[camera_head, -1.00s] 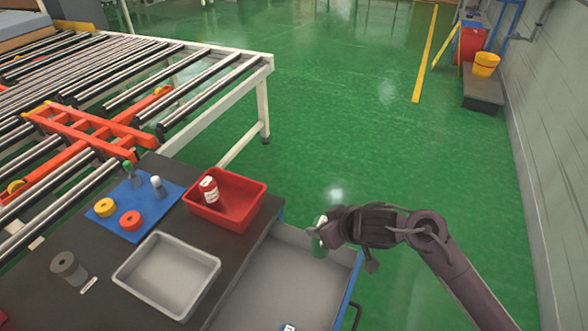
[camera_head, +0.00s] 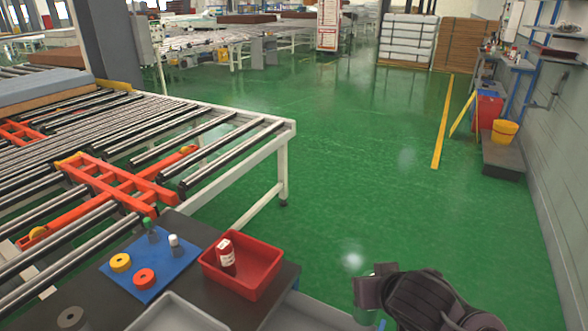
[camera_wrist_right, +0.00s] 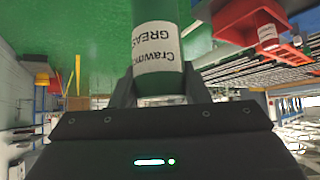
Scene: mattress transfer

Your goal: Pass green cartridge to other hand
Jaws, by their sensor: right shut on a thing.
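My right gripper (camera_head: 368,290) is shut on the green cartridge, low in the head view. In the right wrist view the cartridge (camera_wrist_right: 158,70) stands between the two fingers (camera_wrist_right: 160,92). It has a green body and a white label reading "GREAS", upside down in that view. In the head view the gripper and the frame edge hide most of the cartridge. My left gripper is not in view.
A roller conveyor (camera_head: 220,180) stands behind.

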